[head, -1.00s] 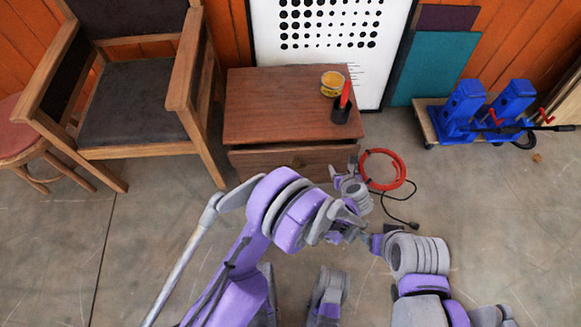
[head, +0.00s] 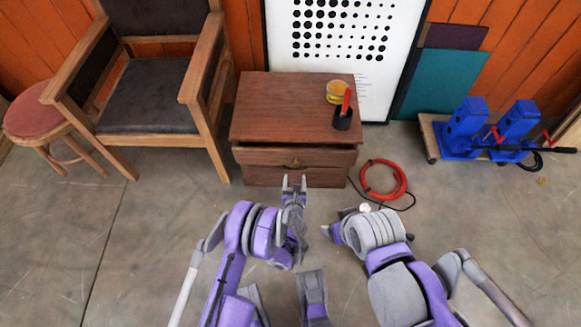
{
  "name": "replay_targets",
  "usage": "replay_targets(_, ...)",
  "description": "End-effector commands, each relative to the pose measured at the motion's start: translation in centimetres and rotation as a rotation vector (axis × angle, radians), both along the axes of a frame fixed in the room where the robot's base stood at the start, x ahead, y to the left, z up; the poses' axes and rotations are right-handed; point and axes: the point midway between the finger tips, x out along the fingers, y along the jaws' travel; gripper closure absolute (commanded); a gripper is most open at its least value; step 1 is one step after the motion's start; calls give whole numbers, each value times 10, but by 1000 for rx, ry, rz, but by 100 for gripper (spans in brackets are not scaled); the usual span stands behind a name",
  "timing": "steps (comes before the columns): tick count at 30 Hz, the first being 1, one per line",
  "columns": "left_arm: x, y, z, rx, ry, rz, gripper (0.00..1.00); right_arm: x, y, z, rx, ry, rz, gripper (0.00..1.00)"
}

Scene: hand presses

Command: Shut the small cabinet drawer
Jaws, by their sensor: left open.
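The small cabinet (head: 285,105) is brown wood and stands against the back wall in the head view. Its upper drawer (head: 262,157) has a small brass knob (head: 295,162) and stands slightly out, with a narrow dark gap under the cabinet top. My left gripper (head: 294,184) is open and empty, fingers pointing at the cabinet front, just before the drawer and below the knob in the picture. Whether it touches the front I cannot tell. My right gripper (head: 328,231) is to the right and nearer me, pointing left, apart from the cabinet; its jaws are unclear.
A yellow-labelled tin (head: 338,92) and a dark cup (head: 342,119) with a red-handled item stand on the cabinet. A wooden armchair (head: 150,95) is close on its left. A red coiled cable (head: 384,180) lies right. A blue machine (head: 490,128) on a board is farther right.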

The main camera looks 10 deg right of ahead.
Motion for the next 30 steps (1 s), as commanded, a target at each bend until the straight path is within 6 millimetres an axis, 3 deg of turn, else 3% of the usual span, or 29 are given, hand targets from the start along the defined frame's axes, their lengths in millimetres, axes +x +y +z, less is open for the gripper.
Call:
replay_targets(12, 66, -19, -29, 0, 1, 1, 32, 2, 0, -12, 0, 4, 0, 32)
replay_targets(18, 78, -22, -34, 0, 1, 2, 32, 2, 0, -14, 0, 5, 0, 32)
replay_targets(26, 79, -22, -33, 0, 1, 2, 32, 2, 0, -14, 0, 5, 0, 32)
replay_targets(30, 79, -22, -33, 0, 1, 2, 56, 2, 0, -14, 0, 4, 0, 32)
